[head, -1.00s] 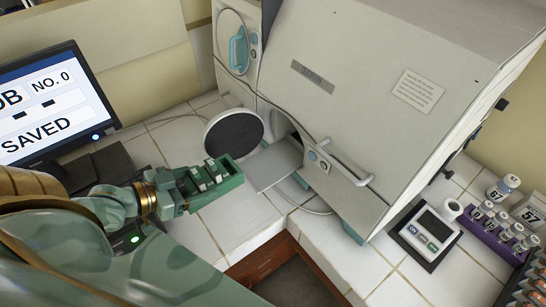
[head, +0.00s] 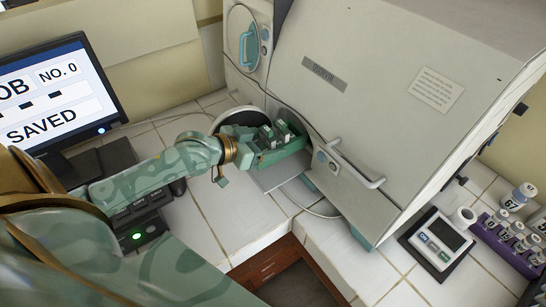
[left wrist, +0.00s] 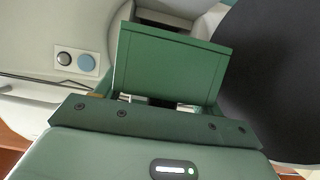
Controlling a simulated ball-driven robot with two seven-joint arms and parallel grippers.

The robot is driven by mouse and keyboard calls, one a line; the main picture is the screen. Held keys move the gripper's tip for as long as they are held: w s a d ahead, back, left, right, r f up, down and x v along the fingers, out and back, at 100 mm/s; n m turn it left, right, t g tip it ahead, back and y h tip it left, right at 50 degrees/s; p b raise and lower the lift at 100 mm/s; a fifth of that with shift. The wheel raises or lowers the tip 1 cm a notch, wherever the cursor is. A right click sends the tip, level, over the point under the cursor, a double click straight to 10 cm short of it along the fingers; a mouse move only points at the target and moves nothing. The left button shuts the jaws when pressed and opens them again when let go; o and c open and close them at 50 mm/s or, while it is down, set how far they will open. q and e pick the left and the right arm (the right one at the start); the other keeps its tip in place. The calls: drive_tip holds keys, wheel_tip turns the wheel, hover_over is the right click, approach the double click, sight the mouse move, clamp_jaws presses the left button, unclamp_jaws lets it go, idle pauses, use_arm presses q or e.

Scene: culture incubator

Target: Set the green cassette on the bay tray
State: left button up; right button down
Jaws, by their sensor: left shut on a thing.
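The green cassette (head: 290,151) holds several white-topped pieces and sits at the incubator's round port. In the left wrist view, the cassette (left wrist: 170,65) shows as a plain green face filling the space ahead of the jaws. My left gripper (head: 262,142) is shut on the cassette's near end. The bay tray (head: 268,180) is a flat grey plate jutting from the port. The cassette is over the tray and hides much of it. I cannot tell whether they touch. My right gripper is not in view.
The round port door (head: 225,122) stands open behind my left gripper; its dark face (left wrist: 275,70) fills the right of the left wrist view. The incubator (head: 375,95) has a handle right of the port. A monitor (head: 50,95) stands left. White tiles are clear in front.

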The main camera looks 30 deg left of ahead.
use_arm(q)
drive_tip(key=shift+w+d+r, duration=0.1)
drive_tip(key=shift+w+d, duration=0.25)
drive_tip(key=shift+w, duration=0.5)
drive_tip(key=shift+f+b, duration=0.4)
drive_tip(key=shift+f, duration=0.75)
wheel_tip(320, 180, down, 4)
drive_tip(key=shift+f+b, duration=0.15)
drive_tip(key=shift+b, duration=0.7)
drive_tip(key=shift+w+f, duration=0.15)
drive_tip(key=shift+f, duration=0.2)
drive_tip(key=o, duration=1)
drive_tip(key=shift+o, duration=0.2)
drive_tip(key=shift+r, duration=0.1)
drive_tip(key=shift+s, duration=0.2)
drive_tip(key=p+v, duration=0.2)
drive_tip(key=v, duration=0.9)
drive_tip(key=shift+s+r, duration=0.15)
drive_tip(key=shift+s, duration=0.1)
